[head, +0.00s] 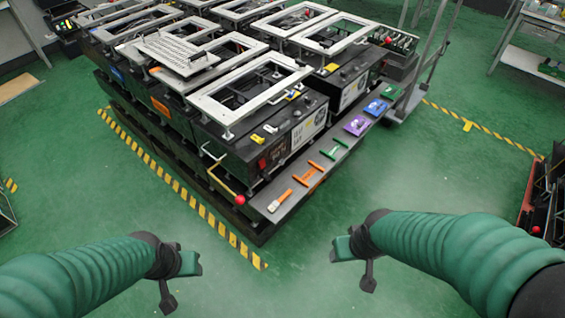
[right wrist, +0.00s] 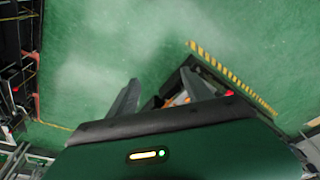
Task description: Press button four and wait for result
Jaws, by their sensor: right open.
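A large black machine block (head: 260,150) with white frames on top stands at the centre in the head view. Along its front right ledge (head: 283,197) lie coloured pieces: an orange-and-white one (head: 279,201), an orange one (head: 308,174), a green one (head: 334,149), a purple one (head: 356,125) and a blue one (head: 376,107). I cannot tell which of these, if any, is button four; no number is readable. My left gripper (head: 182,281) is open and empty in front of the block. My right gripper (head: 352,267) is open and empty, apart from the ledge; its fingers show in the right wrist view (right wrist: 160,97).
A red ball knob (head: 240,200) sits at the block's near corner, beside a yellow handle (head: 222,184). Yellow-black tape (head: 190,195) marks the green floor. A dark red-edged rack (head: 545,195) stands at the right. The floor between my grippers and the block is clear.

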